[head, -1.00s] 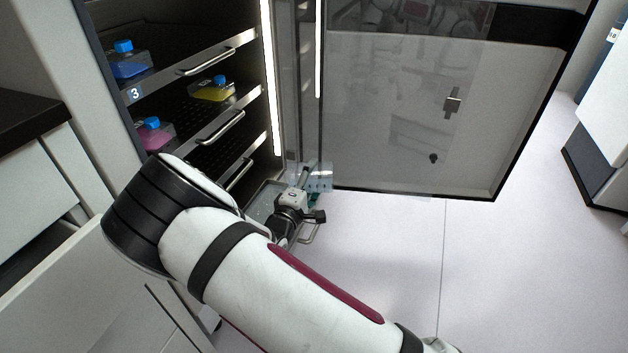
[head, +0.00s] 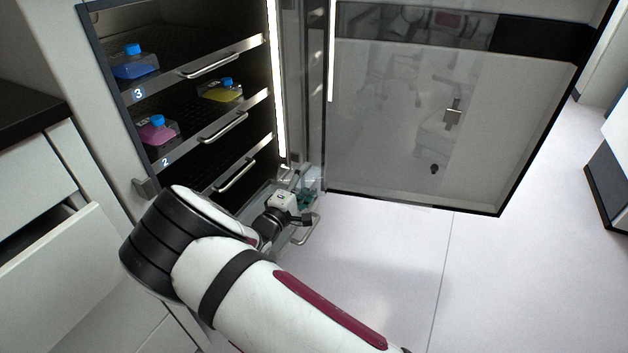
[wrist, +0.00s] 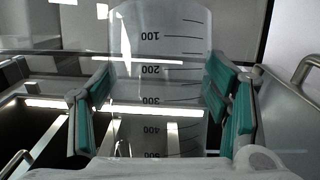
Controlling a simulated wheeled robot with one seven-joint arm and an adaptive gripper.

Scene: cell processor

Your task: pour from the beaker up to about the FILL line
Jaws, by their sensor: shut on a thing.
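The clear beaker (wrist: 160,75) fills the middle of the wrist view. Its black printed scale from 100 to 500 reads upside down. The teal-padded fingers of my gripper (wrist: 162,105) stand on both sides of it and are shut on it. In the head view, my gripper (head: 306,193) is low at the cabinet's open front, and the beaker (head: 312,178) shows there only as a faint clear shape. I cannot tell how much liquid is in the beaker. I cannot make out a FILL line in either view.
The open cabinet has shelves with pull handles (head: 222,128), holding blue (head: 133,64), yellow (head: 221,92) and pink (head: 155,132) flasks. A clear door (head: 400,110) stands open at the right. A partly open drawer (head: 50,235) is at the left. The floor (head: 500,285) is clear.

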